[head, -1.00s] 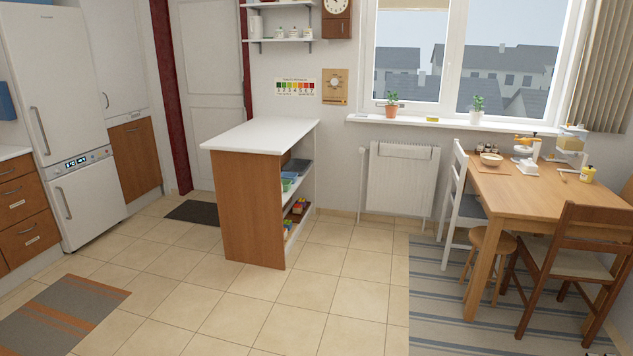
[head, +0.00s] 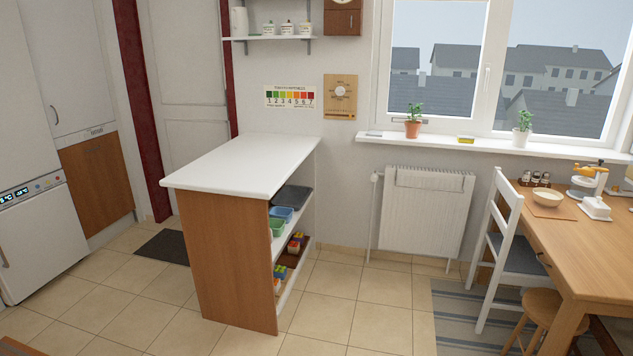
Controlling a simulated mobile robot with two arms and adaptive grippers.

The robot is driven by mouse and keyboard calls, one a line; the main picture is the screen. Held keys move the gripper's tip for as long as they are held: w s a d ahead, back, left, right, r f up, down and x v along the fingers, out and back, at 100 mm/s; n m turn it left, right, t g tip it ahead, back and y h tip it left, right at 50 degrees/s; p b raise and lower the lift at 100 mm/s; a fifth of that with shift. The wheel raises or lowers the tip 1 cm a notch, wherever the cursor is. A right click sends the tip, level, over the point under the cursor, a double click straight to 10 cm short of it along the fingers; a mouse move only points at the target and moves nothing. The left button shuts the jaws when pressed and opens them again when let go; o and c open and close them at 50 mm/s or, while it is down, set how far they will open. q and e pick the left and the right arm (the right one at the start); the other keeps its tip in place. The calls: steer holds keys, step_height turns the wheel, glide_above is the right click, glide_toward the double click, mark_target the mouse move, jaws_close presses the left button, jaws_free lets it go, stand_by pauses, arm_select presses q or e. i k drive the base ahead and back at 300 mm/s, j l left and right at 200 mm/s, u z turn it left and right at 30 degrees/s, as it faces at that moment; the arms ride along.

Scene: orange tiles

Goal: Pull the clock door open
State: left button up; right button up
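The wall clock (head: 342,20) hangs at the top centre of the head view, to the right of the wall shelf and left of the window. Only its lower part shows: a brown wooden case with a sliver of the white dial at the frame's top edge. Whether its door is open or shut I cannot tell. Neither of my grippers is in view.
A white-topped counter (head: 243,162) with open shelves stands below the clock, between me and the wall. A radiator (head: 425,212) is right of it. A white chair (head: 502,245), stool (head: 548,305) and wooden table (head: 590,245) stand at right. Tiled floor ahead is clear.

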mark_target(343, 22)
steer(key=i, duration=1.85)
